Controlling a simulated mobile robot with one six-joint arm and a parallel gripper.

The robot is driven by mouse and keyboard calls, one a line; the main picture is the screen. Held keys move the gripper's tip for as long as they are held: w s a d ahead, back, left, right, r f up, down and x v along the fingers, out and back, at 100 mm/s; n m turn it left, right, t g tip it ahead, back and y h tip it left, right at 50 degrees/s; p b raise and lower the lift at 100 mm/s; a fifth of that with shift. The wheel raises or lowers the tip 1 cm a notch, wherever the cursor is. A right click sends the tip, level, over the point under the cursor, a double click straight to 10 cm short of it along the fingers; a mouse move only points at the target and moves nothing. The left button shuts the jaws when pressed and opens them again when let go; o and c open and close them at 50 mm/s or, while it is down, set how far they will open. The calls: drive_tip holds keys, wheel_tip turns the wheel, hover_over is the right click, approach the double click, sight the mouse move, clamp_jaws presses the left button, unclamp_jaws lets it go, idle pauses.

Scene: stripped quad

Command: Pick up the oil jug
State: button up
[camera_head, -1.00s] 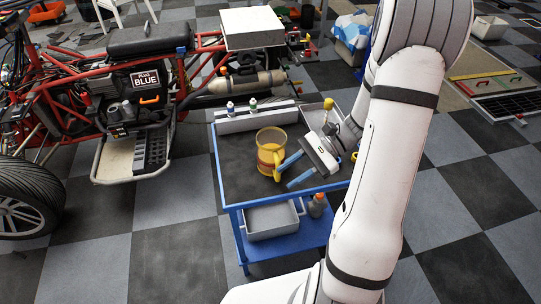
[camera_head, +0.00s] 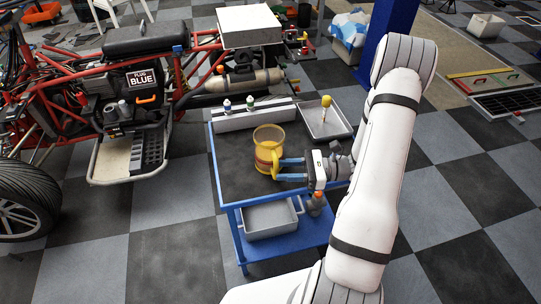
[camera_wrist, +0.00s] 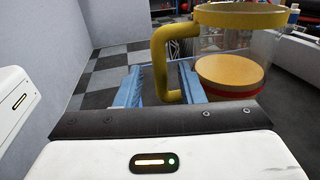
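The oil jug (camera_head: 268,141) is a see-through jug with a yellow rim, handle and bottom, upright on the blue cart's dark top. In the wrist view the jug (camera_wrist: 236,75) stands ahead and to the right, its yellow handle (camera_wrist: 160,62) facing me. My gripper (camera_head: 281,168) is level at the jug's right side, with its blue fingers pointing at the handle. In the wrist view my gripper (camera_wrist: 160,82) is open, and the lower handle shows between the fingers. The right finger is very close to it; I cannot tell if they touch. A gap shows at the left finger.
The blue cart (camera_head: 230,200) also bears a long grey block (camera_head: 240,119) with small bottles and a grey tray (camera_head: 335,122) with a yellow-handled tool. A grey bin (camera_head: 270,220) is on its lower shelf. A red-framed vehicle (camera_head: 75,75) stands to the left. Checkered floor is free in front.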

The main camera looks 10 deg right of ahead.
drive_tip(key=shift+x, duration=1.5)
drive_tip(key=shift+c, duration=0.4)
clamp_jaws()
